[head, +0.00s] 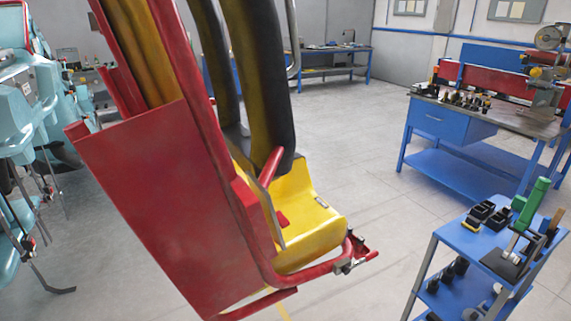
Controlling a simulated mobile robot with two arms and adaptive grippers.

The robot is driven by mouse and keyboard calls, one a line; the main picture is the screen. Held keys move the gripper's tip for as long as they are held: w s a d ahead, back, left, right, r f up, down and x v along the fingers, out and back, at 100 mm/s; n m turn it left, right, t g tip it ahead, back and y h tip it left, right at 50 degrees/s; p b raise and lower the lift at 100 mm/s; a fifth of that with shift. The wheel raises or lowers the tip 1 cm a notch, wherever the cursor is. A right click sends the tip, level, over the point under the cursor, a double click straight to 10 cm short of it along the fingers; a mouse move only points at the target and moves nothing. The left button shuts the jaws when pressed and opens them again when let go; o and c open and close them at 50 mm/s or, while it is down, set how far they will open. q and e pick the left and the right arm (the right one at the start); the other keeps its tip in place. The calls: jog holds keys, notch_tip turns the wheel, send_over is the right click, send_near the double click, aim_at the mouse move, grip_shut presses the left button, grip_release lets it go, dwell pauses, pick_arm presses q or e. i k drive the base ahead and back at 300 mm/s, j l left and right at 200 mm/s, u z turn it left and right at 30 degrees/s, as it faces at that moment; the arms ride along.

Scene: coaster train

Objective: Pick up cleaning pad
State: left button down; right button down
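I cannot pick out the cleaning pad for certain. On the top shelf of the blue cart (462,240) at the lower right lie small dark block-like items. One is a black block with a yellow edge (476,217), and another dark block (498,218) lies beside it. Whether either is the cleaning pad I cannot tell. Neither of my grippers shows in the head view.
A red and yellow coaster seat (175,205) fills the middle left. Teal coaster parts (30,110) stand at the far left. A green-handled tool (530,205) stands on the cart. A blue workbench (455,125) is behind. Grey floor (380,190) between seat and cart is clear.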

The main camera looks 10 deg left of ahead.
aim_at(470, 223)
jog(key=l+u, duration=0.35)
jog(key=l, duration=1.1)
